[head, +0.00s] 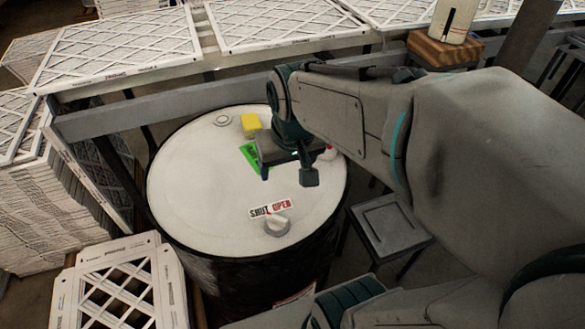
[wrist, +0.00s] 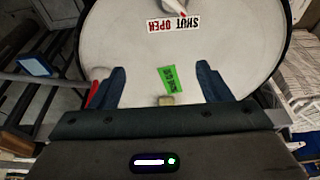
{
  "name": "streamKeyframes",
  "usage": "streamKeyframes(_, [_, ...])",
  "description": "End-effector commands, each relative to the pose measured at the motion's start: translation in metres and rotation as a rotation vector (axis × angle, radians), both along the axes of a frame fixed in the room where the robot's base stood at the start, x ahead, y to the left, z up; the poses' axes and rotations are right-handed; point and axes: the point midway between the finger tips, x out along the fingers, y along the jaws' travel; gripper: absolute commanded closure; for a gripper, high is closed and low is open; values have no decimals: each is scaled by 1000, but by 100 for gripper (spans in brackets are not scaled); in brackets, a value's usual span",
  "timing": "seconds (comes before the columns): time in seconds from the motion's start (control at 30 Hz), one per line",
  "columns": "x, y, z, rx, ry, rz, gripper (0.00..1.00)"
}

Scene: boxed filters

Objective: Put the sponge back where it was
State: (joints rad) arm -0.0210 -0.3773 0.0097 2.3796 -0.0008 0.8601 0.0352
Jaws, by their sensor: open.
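The yellow sponge (head: 250,124) lies on the white drum top (head: 190,190), toward its far side, beyond a green label (head: 247,155). My gripper (head: 288,179) is open and empty above the drum, nearer the camera and to the right of the sponge. In the wrist view my gripper (wrist: 160,67) has its two fingers spread wide. A small yellowish piece, apparently the sponge (wrist: 166,100), shows there at the edge of the gripper body, mostly hidden. The green label (wrist: 170,79) lies beside it between the fingers.
The drum top carries a SHUT/OPEN label (head: 270,209), a grey knob (head: 277,226) and a small red item (head: 327,152) close to my gripper. Boxed filters (head: 120,45) line the back and left. A grey stool (head: 388,225) stands right. The drum's left side is clear.

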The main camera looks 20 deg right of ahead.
Motion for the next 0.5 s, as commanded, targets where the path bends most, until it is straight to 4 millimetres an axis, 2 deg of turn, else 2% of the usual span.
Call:
streamKeyframes(0.03, [-16,0,-3,-1,2,0,29])
streamKeyframes(0.1, [-32,0,-7,-3,9,-1,29])
streamKeyframes(0.2, [-47,-8,-12,-3,17,0,29])
streamKeyframes(0.3, [-54,-9,-15,-4,21,0,29])
streamKeyframes(0.5, [-55,-9,-15,-4,22,0,29])
